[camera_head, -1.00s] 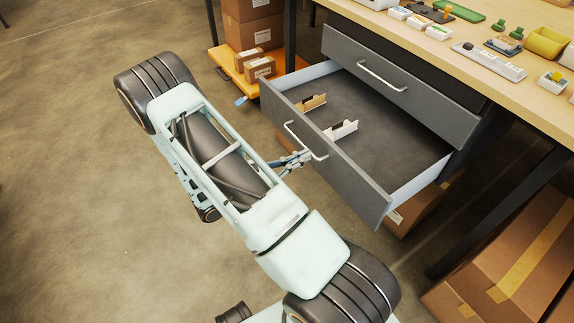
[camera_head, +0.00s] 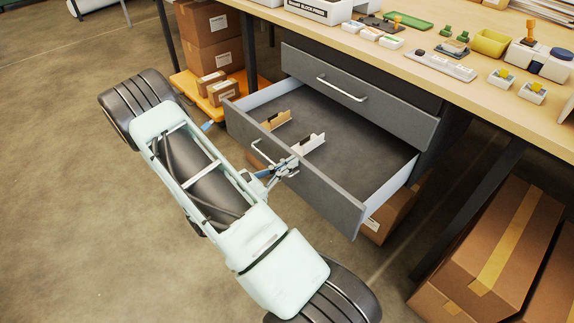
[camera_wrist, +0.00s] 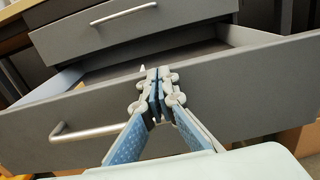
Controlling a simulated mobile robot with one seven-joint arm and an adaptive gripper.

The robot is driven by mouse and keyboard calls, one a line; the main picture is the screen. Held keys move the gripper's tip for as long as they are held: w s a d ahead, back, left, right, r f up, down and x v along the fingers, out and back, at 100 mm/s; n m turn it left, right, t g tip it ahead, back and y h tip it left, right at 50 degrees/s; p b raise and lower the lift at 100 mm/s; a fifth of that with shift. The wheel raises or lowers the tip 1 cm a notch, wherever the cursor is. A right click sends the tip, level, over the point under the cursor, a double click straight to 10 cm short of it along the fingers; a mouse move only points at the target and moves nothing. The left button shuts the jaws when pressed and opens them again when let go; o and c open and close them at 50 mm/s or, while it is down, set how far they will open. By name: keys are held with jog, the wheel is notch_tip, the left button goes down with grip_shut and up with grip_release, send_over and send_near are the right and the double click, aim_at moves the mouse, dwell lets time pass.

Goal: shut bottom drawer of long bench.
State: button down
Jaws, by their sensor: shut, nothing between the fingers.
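The long bench (camera_head: 420,75) has a grey drawer unit under its wooden top. Its bottom drawer (camera_head: 335,200) is pulled well out, with a silver bar handle on its front. My gripper (camera_head: 292,163) is shut and empty, at the front panel of the bottom drawer, beside the handle. In the wrist view my gripper (camera_wrist: 157,80) overlaps the upper part of the drawer front (camera_wrist: 235,95), with the handle (camera_wrist: 88,132) to its left. I cannot tell whether the fingertips touch the panel.
The upper drawer (camera_head: 360,95) looks closed or nearly so. Cardboard boxes (camera_head: 490,250) stand under the bench at right. An orange platform (camera_head: 190,85) with stacked boxes (camera_head: 210,40) is at the drawer's back left. Open floor lies at left.

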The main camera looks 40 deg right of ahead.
jog(key=d, duration=0.9)
jog(key=w+d, duration=0.1)
jog(key=d, duration=0.8)
jog(key=w+d+b, duration=0.1)
jog(key=d, duration=0.8)
jog(key=shift+d, duration=0.25)
jog(key=shift+w+d, duration=0.15)
jog(key=shift+d, duration=0.3)
jog(key=shift+r, duration=0.1)
jog(key=shift+d, duration=0.1)
jog(key=shift+a, duration=0.3)
jog(key=p, duration=0.2)
send_over(322, 160)
jog(key=shift+d, duration=0.1)
